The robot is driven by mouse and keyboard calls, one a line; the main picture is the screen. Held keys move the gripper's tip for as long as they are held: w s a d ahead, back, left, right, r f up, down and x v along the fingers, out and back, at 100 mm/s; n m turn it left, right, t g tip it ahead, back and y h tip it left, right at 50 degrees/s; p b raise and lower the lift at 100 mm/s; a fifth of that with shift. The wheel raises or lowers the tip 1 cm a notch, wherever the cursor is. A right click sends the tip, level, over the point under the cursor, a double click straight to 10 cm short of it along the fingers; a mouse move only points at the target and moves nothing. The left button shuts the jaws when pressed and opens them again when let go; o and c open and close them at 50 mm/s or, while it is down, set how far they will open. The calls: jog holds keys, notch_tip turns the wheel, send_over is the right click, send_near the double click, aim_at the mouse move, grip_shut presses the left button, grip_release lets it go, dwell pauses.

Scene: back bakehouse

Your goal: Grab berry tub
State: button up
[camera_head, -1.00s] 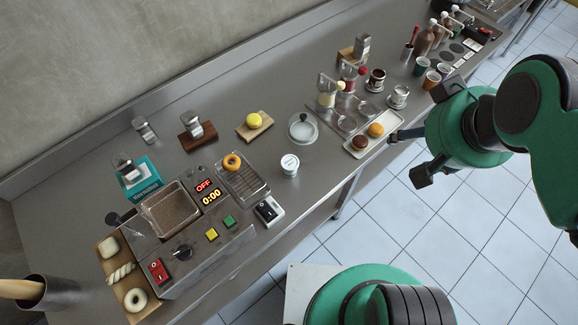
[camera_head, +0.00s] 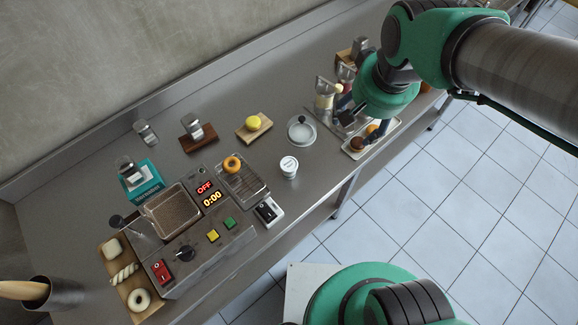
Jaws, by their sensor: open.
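I cannot tell for sure which item is the berry tub. A clear dispenser with red contents (camera_head: 346,73) stands at the back of the metal rack, partly hidden by my arm. A cream-coloured one (camera_head: 325,95) stands to its left. A small white lidded tub (camera_head: 289,166) stands alone on the counter; its label is too small to read. My gripper (camera_head: 358,116) is open over the rack, near the tray of doughnuts and right of the cream dispenser. Its fingers look empty, though the arm hides part of the area.
A white tray (camera_head: 352,155) with doughnuts lies below my gripper. A round lidded dish (camera_head: 301,131) and a wooden board with a yellow bun (camera_head: 253,122) stand to the left. The fryer (camera_head: 215,205) is at the lower left. Bare counter surrounds the white tub.

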jog(key=w+a+f+g+p, duration=0.15)
jog(key=w+a+f, duration=0.25)
jog(key=a+f, duration=0.45)
jog(key=g, duration=0.2)
send_over(289, 163)
notch_tip(289, 163, down, 7)
jog(key=shift+s+d+h+p, duration=0.15)
jog(key=shift+s+h+p, duration=0.05)
jog(key=shift+h+p, duration=0.2)
jog(key=shift+f, duration=0.15)
notch_tip(289, 163, down, 7)
jog(key=shift+f+b, duration=0.1)
jog(key=shift+b, duration=0.35)
jog(key=shift+f, duration=0.6)
jog(key=shift+w+f+b, duration=0.1)
jog(key=shift+f+b, duration=0.4)
jog(key=shift+f, duration=2.1)
